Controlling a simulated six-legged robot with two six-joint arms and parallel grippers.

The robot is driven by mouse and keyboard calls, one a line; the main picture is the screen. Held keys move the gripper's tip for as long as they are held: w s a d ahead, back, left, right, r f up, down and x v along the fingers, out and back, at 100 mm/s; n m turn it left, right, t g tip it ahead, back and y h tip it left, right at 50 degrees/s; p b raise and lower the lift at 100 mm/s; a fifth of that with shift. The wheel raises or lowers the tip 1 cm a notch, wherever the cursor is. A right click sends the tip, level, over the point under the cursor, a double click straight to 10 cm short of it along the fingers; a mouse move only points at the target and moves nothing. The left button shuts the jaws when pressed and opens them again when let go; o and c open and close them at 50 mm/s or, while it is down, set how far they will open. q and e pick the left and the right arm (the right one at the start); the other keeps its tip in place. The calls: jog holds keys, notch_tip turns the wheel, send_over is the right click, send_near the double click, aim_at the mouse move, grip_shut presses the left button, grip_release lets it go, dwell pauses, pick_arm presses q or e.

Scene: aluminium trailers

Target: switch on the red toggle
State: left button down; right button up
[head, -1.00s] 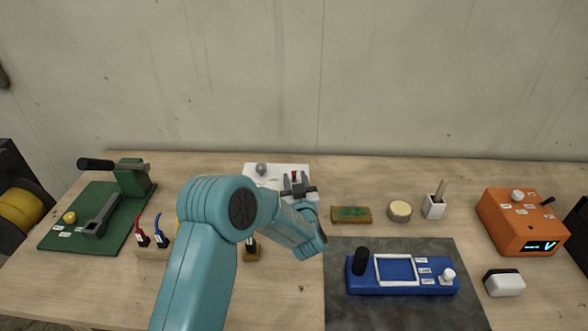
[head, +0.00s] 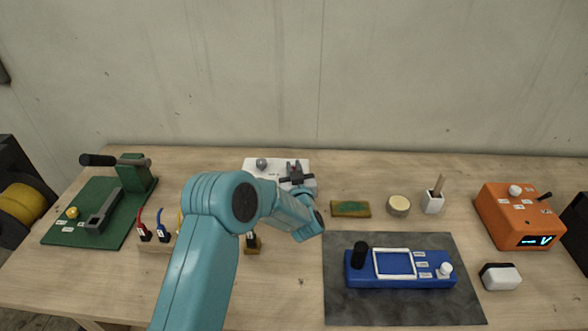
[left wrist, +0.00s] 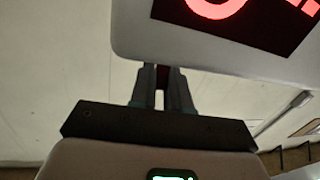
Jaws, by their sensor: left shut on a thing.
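The white box (head: 250,169) stands at the back of the bench with a grey knob (head: 261,163) on it. My left gripper (head: 297,166) is over the right part of this box. In the left wrist view its two fingers (left wrist: 162,88) are close together on a dark red piece, the red toggle (left wrist: 162,76). The fingers hide the toggle in the head view. The white box (left wrist: 130,38) fills the top of the wrist view, with a dark display (left wrist: 262,25) showing red lit marks. The toggle's tilt cannot be told. My right gripper is not in view.
A green sponge (head: 350,209), a round tin (head: 398,206) and a white brush cup (head: 433,203) stand right of my arm. A blue fixture (head: 435,277) lies on a dark mat (head: 345,310). An orange box (head: 505,232) is far right, a green press (head: 133,180) left.

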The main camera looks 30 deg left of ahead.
pick_arm(q)
jog(key=shift+w+a+r+g+h+p, duration=0.15)
jog(key=shift+r+g+h+p, duration=0.15)
jog(key=shift+p, duration=0.25)
jog(key=p, duration=0.1)
jog(key=g+h+p, duration=0.1)
jog(key=w+g+h+p, duration=0.1)
jog(key=p, duration=0.1)
jog(key=shift+a+r+m, duration=0.25)
jog(key=shift+a+m, duration=0.05)
jog(key=shift+w+a+f+g+h, duration=0.15)
jog(key=shift+g+h, duration=0.1)
jog(key=shift+g, duration=0.15)
jog(key=shift+w+f+g+h, duration=0.15)
jog(key=shift+g+h, duration=0.1)
jog(key=shift+g, duration=0.15)
jog(key=shift+w+a+f+m+g+h, duration=0.1)
jog(key=shift+w+a+m+g+h, duration=0.2)
jog(key=shift+g+h, duration=0.4)
jog(key=shift+w+a+f+g+h, duration=0.1)
jog(key=shift+w+g+h, duration=0.3)
jog(key=shift+g, duration=0.5)
jog(key=shift+s, duration=0.1)
